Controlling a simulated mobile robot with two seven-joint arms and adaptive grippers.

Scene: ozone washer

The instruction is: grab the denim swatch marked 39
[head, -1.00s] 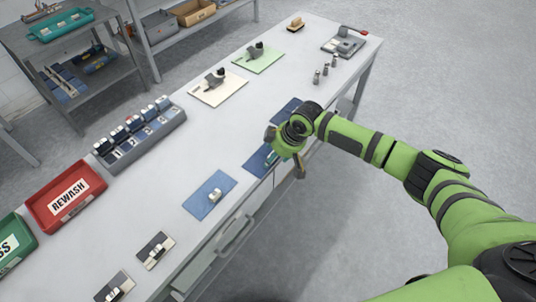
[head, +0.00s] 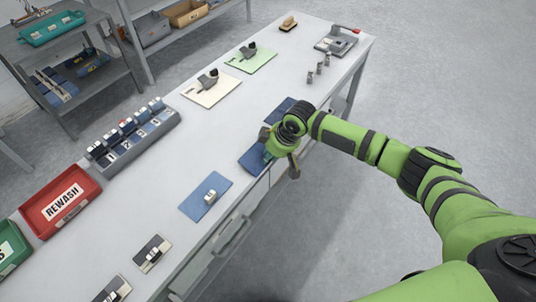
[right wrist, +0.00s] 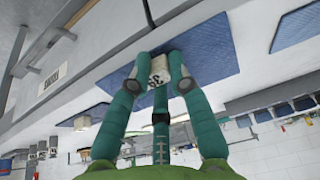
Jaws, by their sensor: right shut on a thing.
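A blue denim swatch (head: 252,160) lies on the bench near its front edge, partly hidden by my right wrist. In the right wrist view the swatch (right wrist: 212,48) spreads around my fingertips. My right gripper (right wrist: 160,78) has its teal fingers shut on a white tag (right wrist: 160,66) on this swatch. The tag carries dark digits that look like a 39, partly turned and hard to read. In the head view the right gripper (head: 267,155) shows only a little below the wrist. My left gripper is in neither view.
A lighter blue swatch (head: 200,187) with a white tag lies nearer me; another dark blue one (head: 284,106) lies beyond. A red REWASH tray (head: 85,183), green tray (head: 10,262) and grey rack (head: 165,130) line the far side.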

